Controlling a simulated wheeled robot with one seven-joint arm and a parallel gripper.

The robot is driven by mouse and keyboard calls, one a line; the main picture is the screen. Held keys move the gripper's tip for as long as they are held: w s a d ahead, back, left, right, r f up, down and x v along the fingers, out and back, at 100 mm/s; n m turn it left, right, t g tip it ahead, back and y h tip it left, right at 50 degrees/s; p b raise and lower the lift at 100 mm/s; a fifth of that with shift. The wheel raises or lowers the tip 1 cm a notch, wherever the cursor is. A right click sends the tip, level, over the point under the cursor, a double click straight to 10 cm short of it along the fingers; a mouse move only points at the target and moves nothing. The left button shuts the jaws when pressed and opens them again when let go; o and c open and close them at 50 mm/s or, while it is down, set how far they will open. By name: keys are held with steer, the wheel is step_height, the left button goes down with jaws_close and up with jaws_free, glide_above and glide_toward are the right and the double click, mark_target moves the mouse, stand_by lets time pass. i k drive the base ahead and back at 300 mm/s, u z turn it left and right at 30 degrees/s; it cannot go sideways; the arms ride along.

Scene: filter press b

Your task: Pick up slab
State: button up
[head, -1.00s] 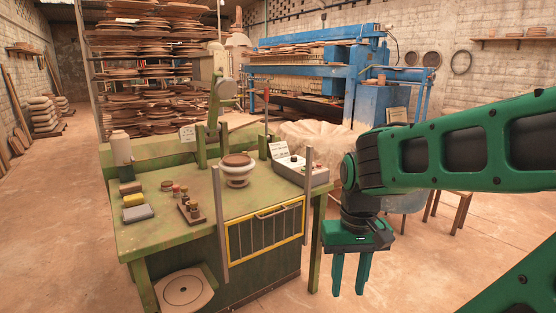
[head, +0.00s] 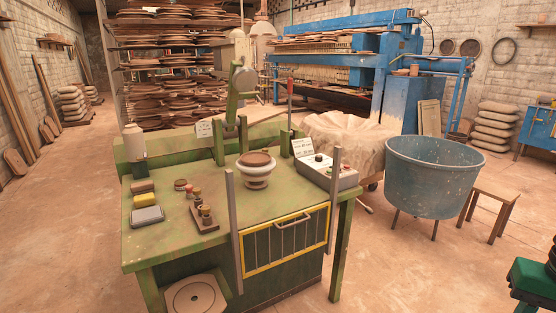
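No piece is plainly marked as the slab. The likeliest I see is a round brown clay piece (head: 257,159) in the top of a pale round mould (head: 257,175) on the green worktable (head: 165,238). I cannot tell for certain that it is the slab.
A grey control box (head: 327,172) stands right of the mould. A yellow sponge (head: 144,199), a grey block (head: 148,216) and small pots lie at the left. A blue tub (head: 433,180) and a wooden stool (head: 490,205) stand right of the table. Floor before them is clear.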

mark_target(256, 159)
steer(key=z, duration=0.1)
steer(key=i, duration=1)
steer(key=u, duration=0.05)
